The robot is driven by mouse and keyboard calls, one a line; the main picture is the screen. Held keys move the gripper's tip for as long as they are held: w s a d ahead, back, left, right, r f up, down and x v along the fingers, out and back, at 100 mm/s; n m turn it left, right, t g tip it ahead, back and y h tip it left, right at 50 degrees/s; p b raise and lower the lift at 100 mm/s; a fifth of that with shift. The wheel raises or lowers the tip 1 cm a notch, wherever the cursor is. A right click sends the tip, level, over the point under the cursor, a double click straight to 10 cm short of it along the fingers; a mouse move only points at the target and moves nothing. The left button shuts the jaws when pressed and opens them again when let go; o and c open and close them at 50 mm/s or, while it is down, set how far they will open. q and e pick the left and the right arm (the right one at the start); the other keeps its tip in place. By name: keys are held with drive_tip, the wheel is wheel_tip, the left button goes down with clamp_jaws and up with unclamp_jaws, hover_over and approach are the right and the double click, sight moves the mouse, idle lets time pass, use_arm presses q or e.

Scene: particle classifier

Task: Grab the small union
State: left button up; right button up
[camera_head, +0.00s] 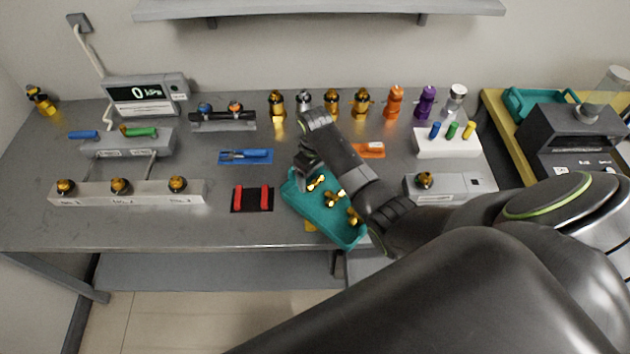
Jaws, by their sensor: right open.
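A teal tray (300,203) lies tilted on the bench near its front edge. It holds brass fittings: one near its far end (316,183), one in the middle (335,198) and one near the front (355,216). I cannot tell by label which is the small union. My right gripper (308,178) points down over the tray's far end, close to the far fitting. It is open; whether it touches the fitting is unclear. My right arm hides part of the tray's right side. My left gripper is not in view.
Several bottles and brass fittings stand along the back, including a purple bottle (426,102). A pressure display (140,94) stands at the back left. A black mat (243,199) with red pieces lies left of the tray. A grey fixture (450,188) stands right.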

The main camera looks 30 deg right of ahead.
sight(315, 184)
drive_tip(key=shift+f, duration=1.3)
drive_tip(key=c, duration=1.1)
drive_tip(key=shift+r, duration=0.2)
